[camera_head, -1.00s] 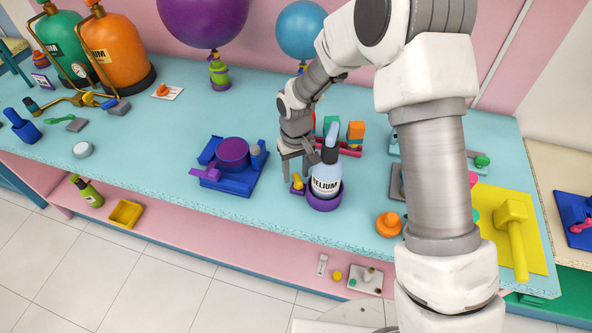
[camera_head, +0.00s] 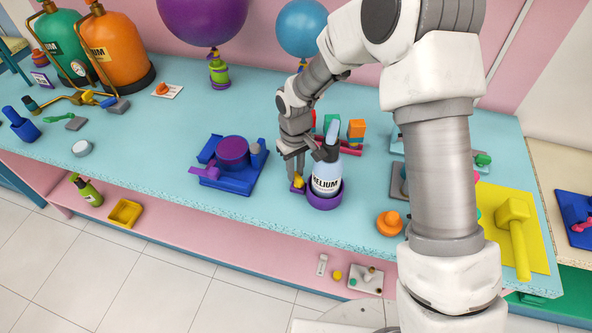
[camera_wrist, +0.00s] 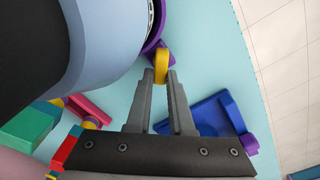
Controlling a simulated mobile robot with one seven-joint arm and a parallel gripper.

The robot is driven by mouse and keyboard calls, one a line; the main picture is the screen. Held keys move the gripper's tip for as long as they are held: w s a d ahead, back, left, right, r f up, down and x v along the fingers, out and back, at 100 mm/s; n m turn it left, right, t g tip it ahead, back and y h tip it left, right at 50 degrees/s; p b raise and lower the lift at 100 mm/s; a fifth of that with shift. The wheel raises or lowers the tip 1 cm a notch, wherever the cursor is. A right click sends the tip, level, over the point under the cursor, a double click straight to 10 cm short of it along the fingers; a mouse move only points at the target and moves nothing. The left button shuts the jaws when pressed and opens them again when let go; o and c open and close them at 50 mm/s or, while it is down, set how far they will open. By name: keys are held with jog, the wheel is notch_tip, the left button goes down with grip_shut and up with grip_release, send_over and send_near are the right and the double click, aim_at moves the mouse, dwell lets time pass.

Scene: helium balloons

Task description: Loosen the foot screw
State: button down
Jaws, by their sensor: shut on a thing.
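The foot screw is a yellow knob (camera_head: 299,182) on the left side of a purple ring foot (camera_head: 325,202). A pale blue bottle labelled HELIUM (camera_head: 326,178) stands upright in that foot. My gripper (camera_head: 296,176) is at the knob, to the left of the bottle. In the wrist view the knob (camera_wrist: 161,66) sits between the two fingertips of my gripper (camera_wrist: 161,76), which are closed on it. The purple foot (camera_wrist: 155,40) and the bottle (camera_wrist: 110,40) show just beyond and to the left. The knob is partly hidden by the fingers.
A blue stand with a purple drum (camera_head: 232,155) is to the left. An orange knob piece (camera_head: 389,223) and a yellow mallet (camera_head: 514,222) lie to the right. Colored blocks (camera_head: 355,131) stand behind the bottle. The table is clear in front of the drum.

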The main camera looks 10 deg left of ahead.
jog(key=shift+n, duration=0.5)
jog(key=c, duration=0.8)
grip_release()
jog(key=shift+m, duration=0.3)
